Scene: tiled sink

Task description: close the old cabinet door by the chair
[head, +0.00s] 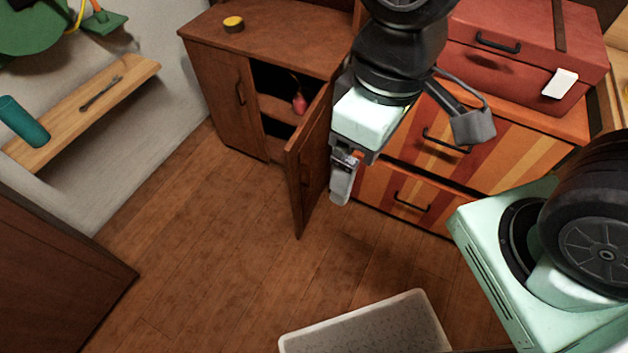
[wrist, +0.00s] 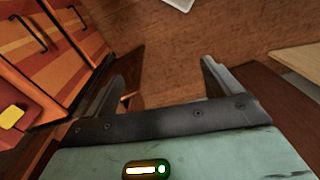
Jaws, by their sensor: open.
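The old cabinet (head: 265,40) is dark brown wood and stands at the back in the head view. Its left door (head: 225,95) is shut. Its right door (head: 307,170) stands open, swung out towards me, showing shelves inside. My gripper (head: 341,190) is open and points down, just right of the open door; I cannot tell whether it touches it. In the wrist view the two fingers (wrist: 165,72) are spread apart, with dark wood by the left finger. No chair can be made out.
Orange striped drawers (head: 410,170) stand right of the door, with a red case (head: 520,45) on top. A pink object (head: 298,103) is inside the cabinet. A pale tray (head: 370,330) lies on the floor in front. The wooden floor (head: 210,240) left of the door is clear.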

